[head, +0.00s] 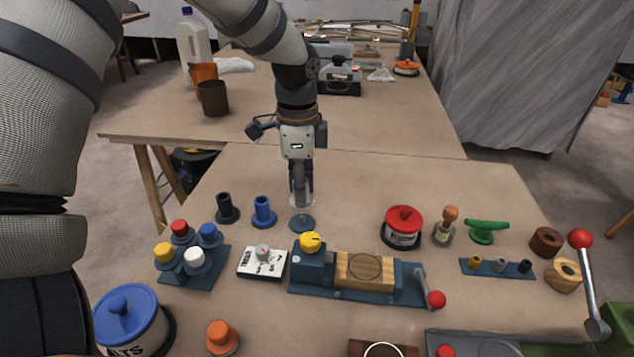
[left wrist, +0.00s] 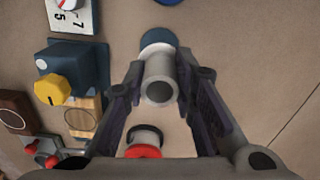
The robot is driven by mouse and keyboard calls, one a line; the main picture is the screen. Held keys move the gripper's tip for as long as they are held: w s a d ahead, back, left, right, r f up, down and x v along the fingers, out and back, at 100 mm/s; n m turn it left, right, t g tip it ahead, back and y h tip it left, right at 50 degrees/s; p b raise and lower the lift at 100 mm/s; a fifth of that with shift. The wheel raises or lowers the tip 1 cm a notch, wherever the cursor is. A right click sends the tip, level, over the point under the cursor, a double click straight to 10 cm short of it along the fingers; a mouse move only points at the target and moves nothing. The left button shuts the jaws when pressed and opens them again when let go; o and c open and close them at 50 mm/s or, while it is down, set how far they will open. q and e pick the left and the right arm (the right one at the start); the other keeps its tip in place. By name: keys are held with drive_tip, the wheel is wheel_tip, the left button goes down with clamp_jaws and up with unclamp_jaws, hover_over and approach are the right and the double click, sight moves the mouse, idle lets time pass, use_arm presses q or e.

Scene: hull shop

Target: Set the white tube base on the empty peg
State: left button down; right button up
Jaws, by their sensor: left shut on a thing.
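My left gripper (head: 301,182) points down over the table and is shut on the white tube base (head: 301,199), a pale tube with a flange at its lower end. The left wrist view shows the tube (left wrist: 159,72) between the fingers (left wrist: 158,95). Just below it in the head view is a round blue disc (head: 302,224), the foot of the empty peg; a gap shows between flange and disc. In the left wrist view the disc (left wrist: 160,37) is partly covered by the flange. The peg's shaft is hard to make out. My right gripper is out of view.
A black tube (head: 227,208) and a blue tube (head: 263,212) stand to the left of the disc. A blue fixture with a yellow knob (head: 311,242) and a timer-like white box (head: 262,262) are in front. A red tin (head: 402,228) stands to the right.

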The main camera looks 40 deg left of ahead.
sight(302, 216)
use_arm(q)
wheel_tip(302, 216, down, 4)
drive_tip(key=shift+f+b, duration=0.2)
drive_tip(key=shift+b, duration=0.25)
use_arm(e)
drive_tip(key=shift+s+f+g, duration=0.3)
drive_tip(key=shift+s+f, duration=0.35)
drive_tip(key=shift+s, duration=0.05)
use_arm(q)
drive_tip(key=shift+r, duration=0.1)
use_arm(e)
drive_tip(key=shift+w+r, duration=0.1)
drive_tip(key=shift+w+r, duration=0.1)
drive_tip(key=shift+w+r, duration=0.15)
use_arm(q)
drive_tip(key=shift+f, duration=0.65)
drive_tip(key=c, duration=1.6)
unclamp_jaws()
